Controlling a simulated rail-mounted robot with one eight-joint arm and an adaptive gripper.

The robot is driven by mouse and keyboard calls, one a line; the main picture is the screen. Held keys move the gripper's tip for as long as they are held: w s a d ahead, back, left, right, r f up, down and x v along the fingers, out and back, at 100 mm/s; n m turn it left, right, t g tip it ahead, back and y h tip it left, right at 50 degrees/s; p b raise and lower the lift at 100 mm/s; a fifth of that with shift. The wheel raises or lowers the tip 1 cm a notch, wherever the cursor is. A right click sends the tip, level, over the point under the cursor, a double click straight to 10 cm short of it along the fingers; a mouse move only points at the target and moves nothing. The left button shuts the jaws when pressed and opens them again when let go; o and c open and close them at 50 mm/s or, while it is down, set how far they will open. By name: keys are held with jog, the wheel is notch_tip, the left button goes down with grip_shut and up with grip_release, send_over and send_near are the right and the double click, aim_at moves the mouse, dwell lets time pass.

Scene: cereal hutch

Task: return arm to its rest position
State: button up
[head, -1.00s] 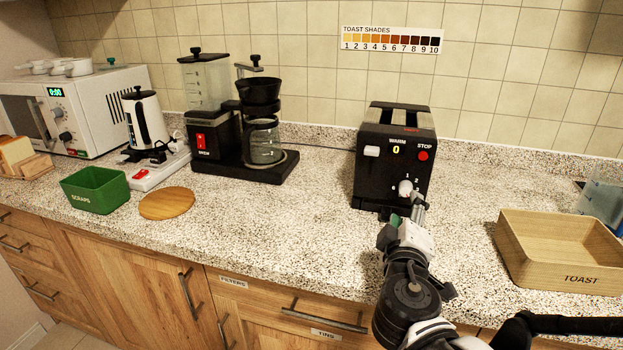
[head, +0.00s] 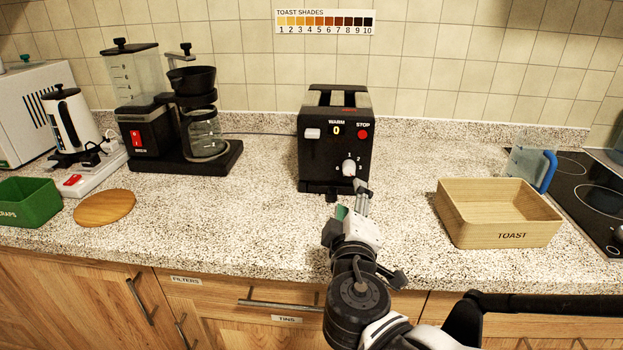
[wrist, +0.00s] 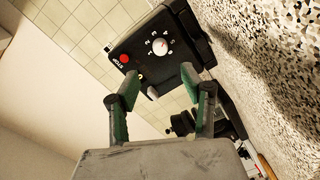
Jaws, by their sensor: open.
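My gripper (head: 350,196) is in front of the black toaster (head: 312,158), just below its round white dial (head: 348,168). In the wrist view, my gripper's (wrist: 163,95) green-padded fingers stand apart with nothing between them. The toaster (wrist: 180,20) fills the upper middle there, tilted, with its dial (wrist: 160,47) and red stop button beyond the fingertips. The fingers appear clear of the dial, though the exact gap is hard to tell. The toaster display reads 0.
A wooden TOAST box (head: 512,238) stands to the right of my arm. A coffee maker (head: 150,138), a round wooden board (head: 104,207) and a green scraps bin (head: 30,203) are on the left. The counter between board and toaster is clear.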

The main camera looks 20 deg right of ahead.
jog(key=shift+s+d+f+m+g+y+p, duration=0.15)
jog(key=shift+d+f+m+g+p, duration=0.15)
jog(key=shift+m+g, duration=0.2)
jog(key=shift+s+d+f+m+g+y+p, duration=0.15)
jog(key=shift+d+m+g+p, duration=0.15)
jog(key=shift+m+g, duration=0.2)
jog(key=s+a+f+m+g+y+p, duration=0.1)
jog(key=g, duration=0.1)
jog(key=s+a+f+m+g+y+p, duration=0.1)
jog(key=m+g+y, duration=0.1)
jog(key=shift+a, duration=0.3)
jog(key=s+a+r+m+g+y+p, duration=0.1)
jog(key=s+a+g+y+p, duration=0.1)
jog(key=a+y, duration=0.3)
jog(key=s+a, duration=0.1)
jog(key=a, duration=0.2)
jog(key=shift+r+m, duration=0.3)
jog(key=shift+r, duration=0.1)
